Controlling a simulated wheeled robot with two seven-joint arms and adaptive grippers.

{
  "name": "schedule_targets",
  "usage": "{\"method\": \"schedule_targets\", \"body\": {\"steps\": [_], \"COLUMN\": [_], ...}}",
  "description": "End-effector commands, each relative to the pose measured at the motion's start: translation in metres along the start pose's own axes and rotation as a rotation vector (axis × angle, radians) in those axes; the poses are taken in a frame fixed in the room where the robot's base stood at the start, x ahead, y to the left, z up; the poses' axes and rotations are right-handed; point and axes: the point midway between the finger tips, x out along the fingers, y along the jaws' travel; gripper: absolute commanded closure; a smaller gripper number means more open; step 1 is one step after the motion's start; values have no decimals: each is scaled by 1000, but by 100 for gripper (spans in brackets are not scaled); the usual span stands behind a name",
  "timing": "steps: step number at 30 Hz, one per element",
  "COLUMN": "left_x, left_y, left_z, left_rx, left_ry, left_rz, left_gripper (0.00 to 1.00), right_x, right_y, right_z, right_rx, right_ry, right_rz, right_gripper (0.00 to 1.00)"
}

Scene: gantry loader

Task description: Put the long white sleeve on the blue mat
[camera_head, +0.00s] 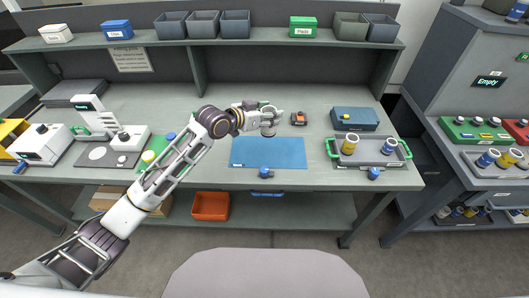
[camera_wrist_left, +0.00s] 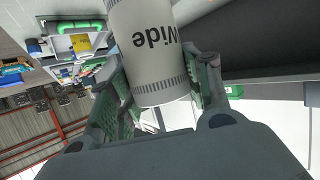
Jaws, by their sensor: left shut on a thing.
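The blue mat (camera_head: 285,153) lies flat on the bench near its front edge, and its top is bare apart from where my gripper and its load overlap its back edge in the picture. My left gripper (camera_head: 268,112) is at the mat's back edge, shut on a white sleeve (camera_head: 268,131). In the left wrist view the sleeve (camera_wrist_left: 150,50) sits between both fingers of the gripper (camera_wrist_left: 160,95) and carries the dark word "Wide" and a ring of fine stripes. I cannot tell its full length, or whether it touches the bench. My right gripper is not in view.
A grey tray with green handles (camera_head: 368,161) holds a yellow-banded part (camera_head: 349,144) and a blue-banded part (camera_head: 390,146). A blue case (camera_head: 355,119) and a small orange-black item (camera_head: 299,119) stand behind. A blue-knobbed fixture (camera_head: 265,172) is at the front edge.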

Motion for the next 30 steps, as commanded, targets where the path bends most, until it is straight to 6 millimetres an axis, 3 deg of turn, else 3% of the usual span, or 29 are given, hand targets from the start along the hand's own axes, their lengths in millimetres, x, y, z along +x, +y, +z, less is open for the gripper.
{"method": "schedule_targets", "body": {"steps": [8, 22, 30], "left_x": [1, 20, 24], "left_y": [0, 0, 0], "left_z": [1, 48, 56], "left_rx": [1, 0, 1], "left_ry": [3, 2, 5], "left_rz": [0, 0, 0], "left_gripper": [94, 94, 94], "right_x": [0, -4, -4], "right_y": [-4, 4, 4], "right_z": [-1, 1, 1], "right_rx": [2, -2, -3], "right_ry": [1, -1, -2], "right_rz": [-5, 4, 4], "right_gripper": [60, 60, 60]}}
